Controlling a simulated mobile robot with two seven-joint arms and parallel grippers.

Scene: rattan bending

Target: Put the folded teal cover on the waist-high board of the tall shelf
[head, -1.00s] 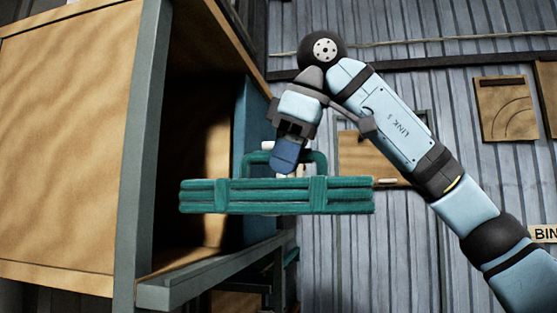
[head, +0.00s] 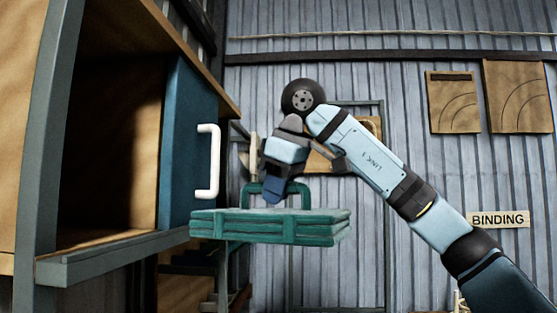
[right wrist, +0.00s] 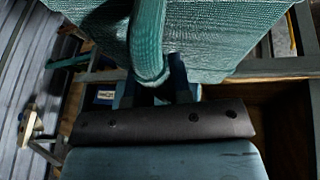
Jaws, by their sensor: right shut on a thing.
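The folded teal cover (head: 270,230) hangs level by its loop handle from my right gripper (head: 274,188), which is shut on that handle. In the right wrist view, the cover (right wrist: 225,40) fills the top and its thick handle (right wrist: 149,40) runs down between the fingers (right wrist: 150,92). The tall shelf (head: 55,120) stands at the left with a dark open bay. The bay's board (head: 115,250) has a grey front rail, and the cover is in the air just right of its end, at about its height. Any gap between them is hard to judge. My left gripper is out of view.
A blue panel with a white handle (head: 213,160) stands at the right side of the bay, just above and left of the cover. A BINDING sign (head: 497,219) and brown boards (head: 453,102) are on the corrugated wall.

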